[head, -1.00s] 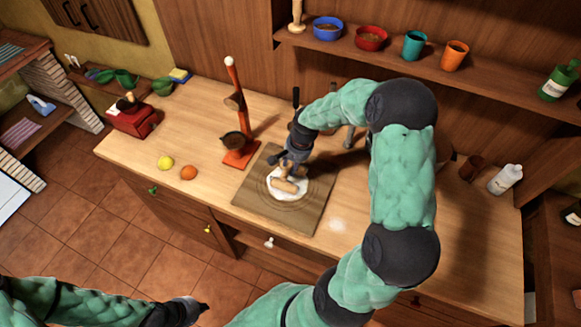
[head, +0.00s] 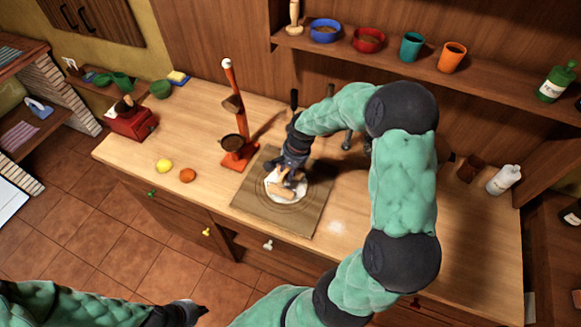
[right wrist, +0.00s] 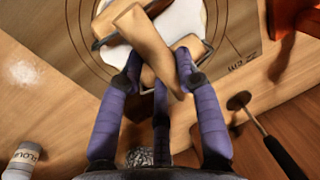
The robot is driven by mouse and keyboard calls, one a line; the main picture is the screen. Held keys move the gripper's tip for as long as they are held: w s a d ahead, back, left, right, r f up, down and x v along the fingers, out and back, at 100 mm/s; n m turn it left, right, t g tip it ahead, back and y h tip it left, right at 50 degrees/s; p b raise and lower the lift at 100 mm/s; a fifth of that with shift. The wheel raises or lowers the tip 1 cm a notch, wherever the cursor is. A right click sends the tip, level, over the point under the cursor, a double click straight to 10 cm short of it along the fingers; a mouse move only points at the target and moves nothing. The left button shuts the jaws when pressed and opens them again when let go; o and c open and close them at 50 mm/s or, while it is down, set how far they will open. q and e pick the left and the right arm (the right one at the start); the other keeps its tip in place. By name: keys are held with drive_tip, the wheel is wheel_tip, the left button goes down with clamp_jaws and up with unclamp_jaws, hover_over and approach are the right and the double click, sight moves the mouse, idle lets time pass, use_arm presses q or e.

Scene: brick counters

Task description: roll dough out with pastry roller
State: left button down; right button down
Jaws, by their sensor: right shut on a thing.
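The white dough (head: 300,187) lies flat on a wooden pastry board (head: 252,204) with ring markings. The dough also shows at the top of the right wrist view (right wrist: 184,22). My right gripper (head: 286,172) is shut on the wooden pastry roller (head: 283,190) and holds it over the dough. In the right wrist view the roller (right wrist: 148,42) sits among the purple fingers, with a thin metal frame beside it. Whether it presses on the dough is unclear. My left gripper (head: 193,310) is low at the bottom edge, away from the counter, its fingers unclear.
An orange stand (head: 239,155) is left of the board, with a lemon (head: 164,166) and an orange fruit (head: 187,175) further left. A red box (head: 131,122) stands at the far left. A white bottle (head: 503,180) is at the right. The counter's front right is mostly clear.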

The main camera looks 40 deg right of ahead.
drive_tip(key=shift+s+a+f, duration=0.1)
drive_tip(key=shift+s+a, duration=0.2)
drive_tip(key=shift+a, duration=0.3)
drive_tip(key=shift+s+a+f, duration=0.1)
drive_tip(key=shift+s+a, duration=0.2)
drive_tip(key=shift+a, duration=0.3)
drive_tip(key=shift+w+d+b, duration=0.15)
drive_tip(key=shift+w+d, duration=0.3)
drive_tip(key=shift+d, duration=0.4)
drive_tip(key=shift+w+d+b, duration=0.1)
drive_tip(key=shift+w+d, duration=0.35)
drive_tip(key=shift+d, duration=0.45)
drive_tip(key=shift+w+d+b, duration=0.15)
drive_tip(key=shift+w+d, duration=0.3)
drive_tip(key=shift+d, duration=0.4)
drive_tip(key=shift+r, duration=0.1)
drive_tip(key=shift+d+r+p, duration=0.1)
drive_tip(key=shift+r+p, duration=2.3)
drive_tip(key=shift+r, duration=1.15)
drive_tip(key=shift+w, duration=0.1)
